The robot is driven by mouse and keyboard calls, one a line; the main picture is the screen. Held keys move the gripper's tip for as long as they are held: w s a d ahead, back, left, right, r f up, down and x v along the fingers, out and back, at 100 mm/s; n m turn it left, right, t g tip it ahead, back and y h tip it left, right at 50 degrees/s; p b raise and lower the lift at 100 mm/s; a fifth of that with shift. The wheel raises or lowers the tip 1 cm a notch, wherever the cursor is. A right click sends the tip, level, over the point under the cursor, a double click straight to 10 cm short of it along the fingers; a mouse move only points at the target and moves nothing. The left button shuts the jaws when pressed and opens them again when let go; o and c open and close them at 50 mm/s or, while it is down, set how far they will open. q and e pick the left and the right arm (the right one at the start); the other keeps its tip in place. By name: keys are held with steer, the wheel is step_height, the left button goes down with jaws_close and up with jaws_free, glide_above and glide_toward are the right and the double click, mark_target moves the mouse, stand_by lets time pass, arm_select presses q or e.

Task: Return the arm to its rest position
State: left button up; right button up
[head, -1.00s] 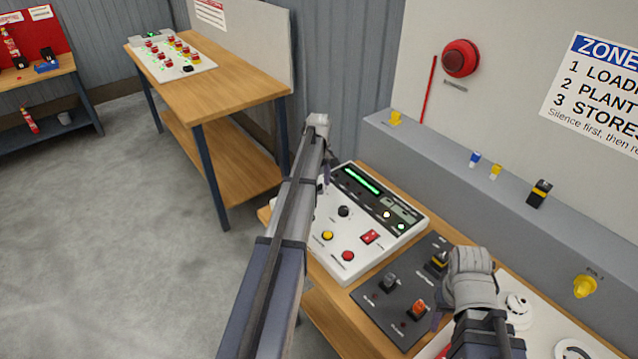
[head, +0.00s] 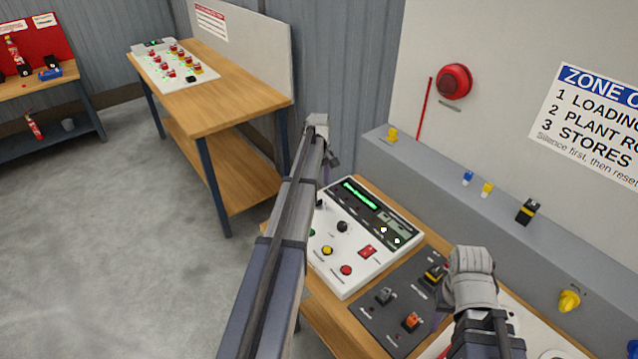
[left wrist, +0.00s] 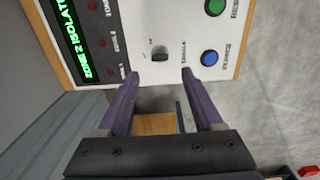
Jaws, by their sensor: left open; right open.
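My left gripper (left wrist: 158,74) is open and empty in the left wrist view, its two purple fingers apart beside the panel's edge. In the head view, its arm rises to a bent wrist, and the gripper (head: 331,160) is mostly hidden beyond the white alarm panel's corner. The white alarm panel (head: 325,265) has a green-lit display, knobs and coloured buttons. A black knob (left wrist: 159,54) on it lies just beyond the left fingertips, beside a blue button (left wrist: 209,58). My right gripper (head: 440,312) is mostly hidden by its own wrist, over the dark switch plate (head: 385,325).
A grey ledge (head: 440,180) with small yellow, blue and black items runs behind the panel. A wooden bench (head: 235,105) with another control panel (head: 150,68) stands further left. A red-backed bench (head: 40,85) is at far left. The grey floor (head: 110,220) between is clear.

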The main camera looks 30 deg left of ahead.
arm_select(q)
steer(key=shift+r, duration=0.2)
stand_by(0.4)
steer(key=s+d+m, duration=0.2)
steer(key=s+d, duration=0.1)
steer(key=d, duration=0.4)
steer(key=s+d+f+m+b, duration=0.1)
steer(key=s+d+m, duration=0.1)
steer(key=d, duration=0.4)
steer(key=s+d+f+m+b, duration=0.1)
steer(key=s+d+m, duration=0.2)
steer(key=d, duration=0.4)
steer(key=shift+s+d+f, duration=0.1)
steer(key=shift+s+d, duration=0.2)
steer(key=shift+s, duration=0.2)
steer(key=s+d+f+m+y+b, duration=0.1)
steer(key=s+d+f+m+b, duration=0.1)
steer(key=s+d+m, duration=0.8)
steer(key=s+d, duration=0.6)
steer(key=s, duration=0.2)
steer(key=shift+s+d, duration=0.2)
steer(key=shift+s, duration=0.05)
steer(key=shift+f, duration=0.1)
